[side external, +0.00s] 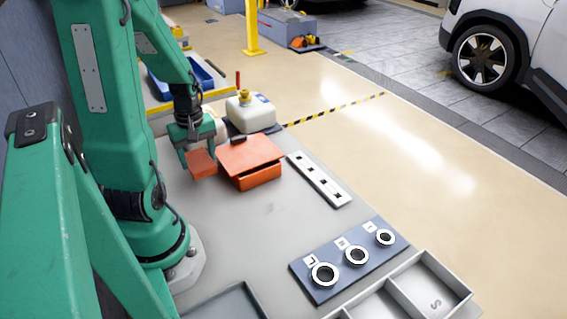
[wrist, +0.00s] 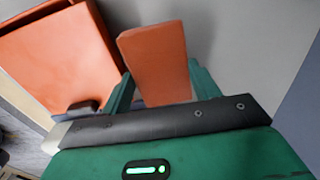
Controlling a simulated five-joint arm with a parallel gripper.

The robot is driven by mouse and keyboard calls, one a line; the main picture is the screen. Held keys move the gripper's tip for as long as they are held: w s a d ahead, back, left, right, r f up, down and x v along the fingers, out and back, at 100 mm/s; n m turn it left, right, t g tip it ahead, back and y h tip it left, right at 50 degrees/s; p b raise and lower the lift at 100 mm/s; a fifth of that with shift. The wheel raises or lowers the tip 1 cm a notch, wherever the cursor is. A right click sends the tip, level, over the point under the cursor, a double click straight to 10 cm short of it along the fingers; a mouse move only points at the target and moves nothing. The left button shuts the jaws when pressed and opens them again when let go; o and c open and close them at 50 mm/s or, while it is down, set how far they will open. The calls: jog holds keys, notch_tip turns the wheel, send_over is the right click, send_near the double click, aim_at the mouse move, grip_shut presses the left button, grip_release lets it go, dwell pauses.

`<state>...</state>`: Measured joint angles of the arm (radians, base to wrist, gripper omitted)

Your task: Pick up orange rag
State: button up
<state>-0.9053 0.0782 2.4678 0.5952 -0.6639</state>
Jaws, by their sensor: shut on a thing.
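The orange rag (side external: 201,163) is a small flat folded block in the side view, held clear of the table just left of an orange box. My gripper (side external: 192,148) points down and is shut on the rag. In the wrist view the rag (wrist: 158,62) sits between the two green fingers of my gripper (wrist: 156,88), its long end sticking out past them. The orange box (side external: 262,181) has a tilted lid (side external: 250,152) with a dark handle; the box also shows at the left in the wrist view (wrist: 60,60).
A white jug (side external: 250,112) with a yellow cap stands behind the box. A white strip with holes (side external: 319,180), a blue plate with several rings (side external: 345,262) and a grey divided tray (side external: 425,290) lie to the right and front. The middle of the grey table (side external: 250,225) is clear.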

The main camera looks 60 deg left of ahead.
jog(key=w+d+r, duration=0.4)
jog(key=d+r, duration=0.2)
jog(key=d, duration=0.3)
dwell(0.6)
jog(key=shift+o, duration=1.2)
jog(key=shift+d, duration=0.1)
jog(key=shift+c, duration=0.3)
jog(key=shift+w+f, duration=0.1)
jog(key=shift+w, duration=0.05)
jog(key=w+d+f, duration=0.3)
jog(key=w+d, duration=0.6)
jog(key=d, duration=0.1)
jog(key=shift+f, duration=0.1)
